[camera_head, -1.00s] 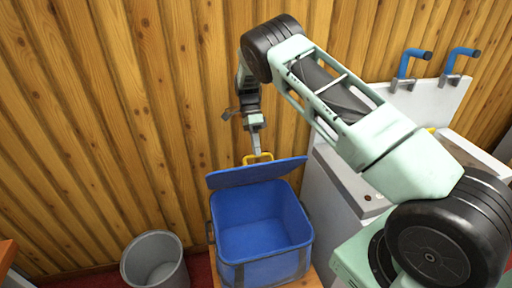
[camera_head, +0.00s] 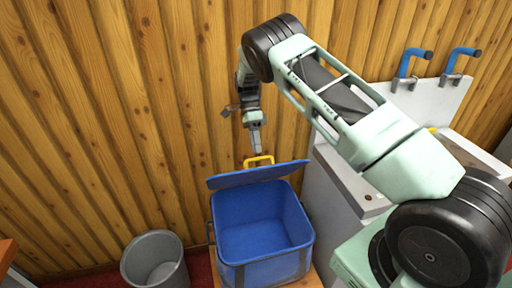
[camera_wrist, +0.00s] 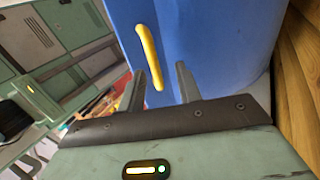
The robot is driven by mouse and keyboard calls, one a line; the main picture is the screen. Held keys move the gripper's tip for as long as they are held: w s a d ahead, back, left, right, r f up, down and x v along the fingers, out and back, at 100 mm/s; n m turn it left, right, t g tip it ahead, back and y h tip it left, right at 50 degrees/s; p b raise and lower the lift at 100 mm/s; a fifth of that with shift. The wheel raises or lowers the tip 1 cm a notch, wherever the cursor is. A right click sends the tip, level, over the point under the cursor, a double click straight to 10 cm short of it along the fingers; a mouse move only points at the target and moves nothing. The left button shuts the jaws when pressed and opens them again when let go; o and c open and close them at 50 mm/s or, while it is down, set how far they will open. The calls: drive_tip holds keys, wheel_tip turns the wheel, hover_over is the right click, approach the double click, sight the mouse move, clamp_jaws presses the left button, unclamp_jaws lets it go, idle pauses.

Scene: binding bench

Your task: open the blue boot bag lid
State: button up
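The blue boot bag (camera_head: 262,238) stands with its lid (camera_head: 250,174) raised at the back, and its empty inside shows. The yellow handle (camera_head: 259,160) is on the lid's upper edge. My gripper (camera_head: 257,152) points down just above the handle in the head view. In the wrist view my gripper (camera_wrist: 163,72) has its two fingers apart. The yellow handle (camera_wrist: 148,55) shows against the blue lid (camera_wrist: 205,40), its near end between the fingers in the picture. Neither finger is clearly seen touching it.
A grey bin (camera_head: 155,262) stands left of the bag. The wooden wall (camera_head: 130,120) is close behind the bag and my gripper. A grey cabinet (camera_head: 335,190) with a white panel and blue handles is at the right.

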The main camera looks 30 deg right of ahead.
drive_tip(key=b+v, duration=0.1)
drive_tip(key=v, duration=0.5)
drive_tip(key=shift+w+r, duration=0.15)
drive_tip(key=shift+r, duration=0.1)
drive_tip(key=shift+d, duration=0.1)
